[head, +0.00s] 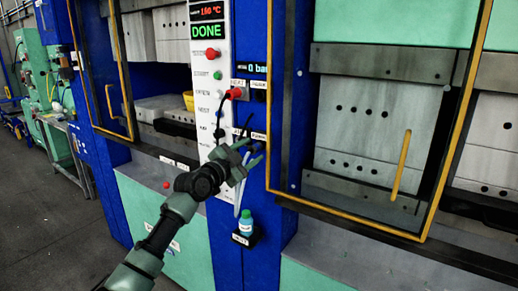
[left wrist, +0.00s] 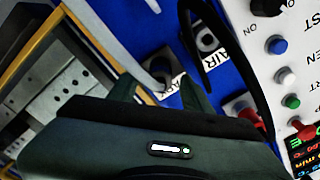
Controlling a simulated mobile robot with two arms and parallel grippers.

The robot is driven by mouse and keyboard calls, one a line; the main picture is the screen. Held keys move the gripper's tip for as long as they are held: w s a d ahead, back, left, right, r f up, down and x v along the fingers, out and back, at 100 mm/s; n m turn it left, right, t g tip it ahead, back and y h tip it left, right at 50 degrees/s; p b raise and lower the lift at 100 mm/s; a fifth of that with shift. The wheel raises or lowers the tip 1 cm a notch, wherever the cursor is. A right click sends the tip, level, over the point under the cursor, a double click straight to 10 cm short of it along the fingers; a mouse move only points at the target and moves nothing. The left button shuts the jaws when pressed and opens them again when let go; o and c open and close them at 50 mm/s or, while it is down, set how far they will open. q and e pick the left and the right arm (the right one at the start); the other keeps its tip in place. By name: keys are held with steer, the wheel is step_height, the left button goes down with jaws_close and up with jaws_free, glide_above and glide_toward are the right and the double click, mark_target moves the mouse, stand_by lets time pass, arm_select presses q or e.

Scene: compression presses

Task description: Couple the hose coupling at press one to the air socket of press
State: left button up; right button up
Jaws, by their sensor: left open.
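A red hose coupling (head: 235,93) sits at a grey fitting high on the blue column, beside the white control panel. A black hose hangs down from it. The red coupling also shows at the lower right of the left wrist view (left wrist: 247,115), partly hidden by my gripper. Below it in the head view, a labelled air socket (left wrist: 207,40) shows in the left wrist view, with the black hose passing near it. My left gripper (head: 251,162) is open and empty in front of the column, below and apart from the coupling.
The white control panel (head: 208,70) reads DONE. A pressure display (head: 257,69) reads 0 bar. Yellow-framed guards (head: 271,150) stand either side of the column. Open floor (head: 50,235) lies at left.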

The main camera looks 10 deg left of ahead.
arm_select(q)
jaws_close()
steer(key=shift+s+a, duration=0.15)
steer(key=shift+s, duration=0.1)
steer(key=shift+s+a+p, duration=0.2)
steer(key=shift+s+p, duration=0.1)
steer(key=shift+s, duration=0.2)
steer(key=shift+p+v, duration=0.35)
steer(key=shift+v, duration=0.6)
steer(key=shift+p+v, duration=0.55)
steer(key=shift+v, duration=1.4)
